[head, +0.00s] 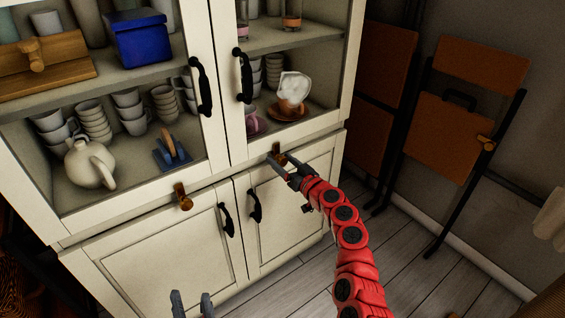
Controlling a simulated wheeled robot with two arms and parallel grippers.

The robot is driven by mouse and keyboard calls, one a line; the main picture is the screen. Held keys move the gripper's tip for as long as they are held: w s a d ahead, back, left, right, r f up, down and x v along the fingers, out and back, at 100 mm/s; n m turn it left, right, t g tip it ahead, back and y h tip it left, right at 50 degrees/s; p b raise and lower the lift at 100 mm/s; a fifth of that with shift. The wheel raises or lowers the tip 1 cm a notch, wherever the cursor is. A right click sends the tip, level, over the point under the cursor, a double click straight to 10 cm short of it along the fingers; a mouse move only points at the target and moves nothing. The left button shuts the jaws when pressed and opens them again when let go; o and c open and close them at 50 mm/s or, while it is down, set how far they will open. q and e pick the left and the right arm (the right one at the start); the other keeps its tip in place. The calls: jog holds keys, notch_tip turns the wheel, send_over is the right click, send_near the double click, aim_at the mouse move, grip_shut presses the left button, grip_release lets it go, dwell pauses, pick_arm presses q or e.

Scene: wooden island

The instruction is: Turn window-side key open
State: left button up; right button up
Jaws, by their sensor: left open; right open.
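A white cabinet (150,207) has two small wooden keys on the rail between its upper and lower doors. The left key (183,197) is under the left glass door, with nothing touching it. The right key (278,154) is under the right glass door. No window shows, so I cannot tell which key is window-side. My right gripper (280,162), on the red arm, is open at the right key; its fingers partly cover it, and I cannot tell if they touch it. My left gripper (190,303) is open and empty at the bottom edge, below the left lower door.
Black handles (201,87) stick out from the closed doors. Cups, a cream teapot (90,163) and a blue box (138,39) stand on the shelves inside. Folded orange chairs (466,90) lean against the wall at right. The plank floor (400,245) is clear between them and the cabinet.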

grip_shut()
dwell(0.3)
dwell(0.3)
jog(key=m, duration=0.3)
jog(key=shift+m, duration=0.4)
jog(key=m, duration=0.3)
jog(key=shift+m, duration=0.4)
jog(key=m+p, duration=0.1)
jog(key=m, duration=0.4)
jog(key=shift+d+r, duration=0.1)
jog(key=m+p, duration=0.1)
jog(key=m, duration=0.4)
jog(key=shift+m, duration=0.3)
